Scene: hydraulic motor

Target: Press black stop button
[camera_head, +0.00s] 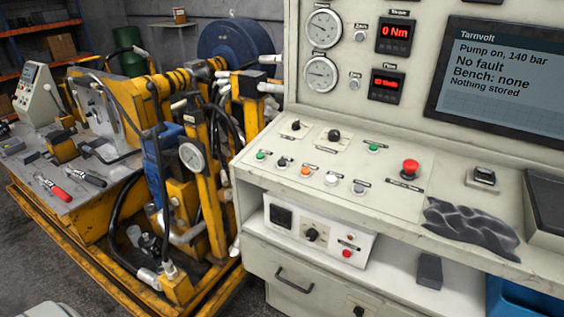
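The control console (400,200) fills the right side, with a row of small controls on its sloped desk. From left to right the row has a green button (261,155), a small dark control (282,161), an orange button (306,171), a white button (331,179) and a grey-dark control (359,187). The labels are too small to read, so I cannot tell which dark control is the black stop button. Two black knobs (295,125) sit behind the row. Neither of my grippers is in view.
A red mushroom button (411,167) and a black rocker-like switch (484,177) are farther right. A crumpled dark cloth (470,228) lies near the desk edge. The screen (505,80) reads "Pump on, 140 bar". A yellow hydraulic bench (130,200) stands close on the left.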

